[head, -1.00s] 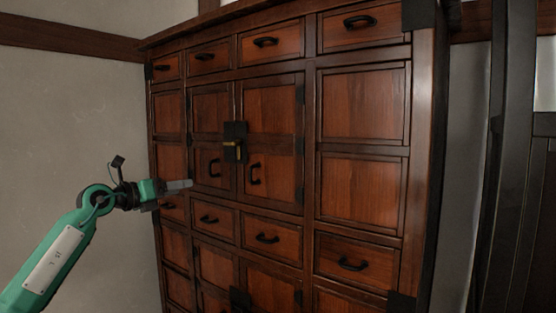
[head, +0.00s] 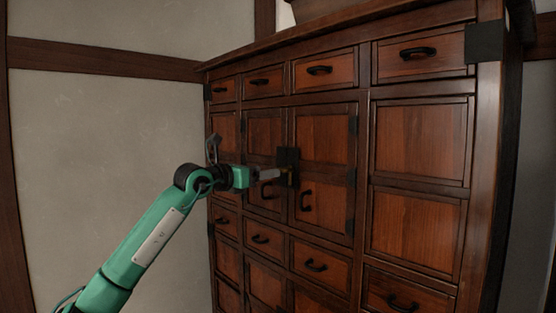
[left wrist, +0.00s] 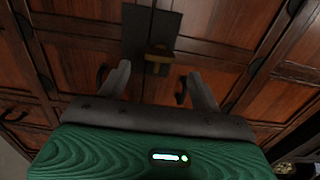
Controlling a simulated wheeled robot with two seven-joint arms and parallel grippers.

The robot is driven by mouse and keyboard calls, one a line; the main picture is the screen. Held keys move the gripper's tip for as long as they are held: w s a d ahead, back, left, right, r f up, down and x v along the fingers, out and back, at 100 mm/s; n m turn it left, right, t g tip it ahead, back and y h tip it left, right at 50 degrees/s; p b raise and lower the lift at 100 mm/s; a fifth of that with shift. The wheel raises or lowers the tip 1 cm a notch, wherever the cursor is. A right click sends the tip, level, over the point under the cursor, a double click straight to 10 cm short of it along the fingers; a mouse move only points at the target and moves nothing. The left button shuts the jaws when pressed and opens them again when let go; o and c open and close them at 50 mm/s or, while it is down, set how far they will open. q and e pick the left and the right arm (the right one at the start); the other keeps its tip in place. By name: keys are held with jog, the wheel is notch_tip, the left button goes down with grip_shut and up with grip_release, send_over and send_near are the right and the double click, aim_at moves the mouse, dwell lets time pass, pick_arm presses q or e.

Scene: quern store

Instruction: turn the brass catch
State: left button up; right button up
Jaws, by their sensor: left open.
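The small brass catch (left wrist: 158,53) sits on a black plate (left wrist: 151,30) where the two upper cabinet doors meet. In the head view the plate (head: 288,160) shows, with the catch (head: 291,180) partly covered by my gripper. My left gripper (head: 275,174) is at the plate, pointing right into the cabinet front. In the left wrist view my left gripper (left wrist: 159,77) is open, with one finger either side of the catch's line. The catch appears between and just beyond the fingertips; I cannot tell whether they touch it. My right gripper is out of view.
The wooden cabinet (head: 420,140) has black handles, including a door handle (head: 306,200) right of and below the catch. Drawers (head: 315,262) lie below the doors. A pale wall (head: 110,130) stands to the left, with free room before it.

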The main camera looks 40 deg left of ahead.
aim_at(288, 167)
pick_arm(q)
jog(key=w+p, duration=0.2)
jog(key=w, duration=0.1)
jog(key=w+p, duration=0.1)
jog(key=w, duration=0.1)
jog(key=shift+d+r, duration=0.2)
jog(key=shift+d, duration=0.05)
jog(key=shift+w+f, duration=0.2)
jog(key=shift+w, duration=0.35)
jog(key=c, duration=1)
